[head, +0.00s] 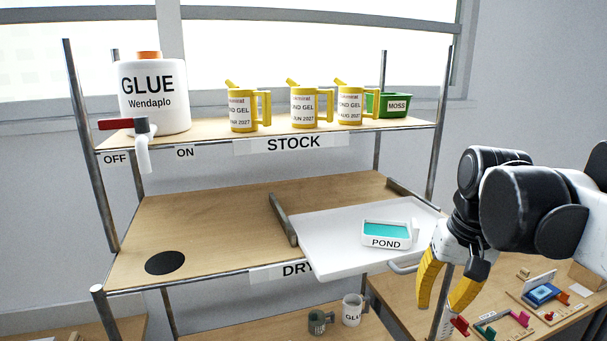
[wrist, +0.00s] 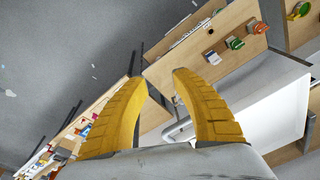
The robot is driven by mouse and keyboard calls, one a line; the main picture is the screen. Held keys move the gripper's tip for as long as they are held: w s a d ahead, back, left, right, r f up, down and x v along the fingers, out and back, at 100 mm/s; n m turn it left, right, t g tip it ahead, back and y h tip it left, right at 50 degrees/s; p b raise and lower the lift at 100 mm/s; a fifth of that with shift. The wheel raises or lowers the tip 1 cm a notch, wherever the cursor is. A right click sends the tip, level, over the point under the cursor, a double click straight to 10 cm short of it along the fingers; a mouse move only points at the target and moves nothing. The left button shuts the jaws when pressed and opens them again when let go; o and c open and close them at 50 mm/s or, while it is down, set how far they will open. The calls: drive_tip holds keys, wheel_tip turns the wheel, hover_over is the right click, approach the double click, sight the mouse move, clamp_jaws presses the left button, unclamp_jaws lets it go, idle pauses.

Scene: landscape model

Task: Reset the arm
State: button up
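My gripper (head: 447,290) is at the right of the head view, pointing down in front of the shelf rack's right side. Its yellow fingers are apart with nothing between them. In the wrist view the gripper (wrist: 155,75) also shows as open and empty. My arm comes in from the right edge of the head view, bent at the wrist. The white tray (head: 330,238) lies just left of the fingers, and its handle (head: 405,266) is close to them. I cannot tell whether they touch.
The white POND box (head: 387,235) sits on the tray. The top shelf holds a GLUE jug (head: 153,95), several yellow gel jugs (head: 304,107) and a green MOSS box (head: 388,104). Two mugs (head: 352,310) stand below. A table (head: 500,300) with small items lies at right.

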drive_tip(key=s+a+f+t+b, duration=0.1)
drive_tip(key=s+f+b, duration=0.1)
drive_tip(key=f+b, duration=0.8)
drive_tip(key=s+a+f+n+t+b, duration=0.1)
drive_tip(key=s+a+f+t+b, duration=0.1)
drive_tip(key=f+b, duration=0.8)
drive_tip(key=s+a+f+n+t+b, duration=0.1)
drive_tip(key=s+f+b, duration=0.3)
drive_tip(key=f+b, duration=0.6)
wheel_tip(320, 180, down, 11)
drive_tip(key=shift+s+a+f+t+b, duration=0.15)
drive_tip(key=shift+a+t+b, duration=0.2)
drive_tip(key=shift+t, duration=0.35)
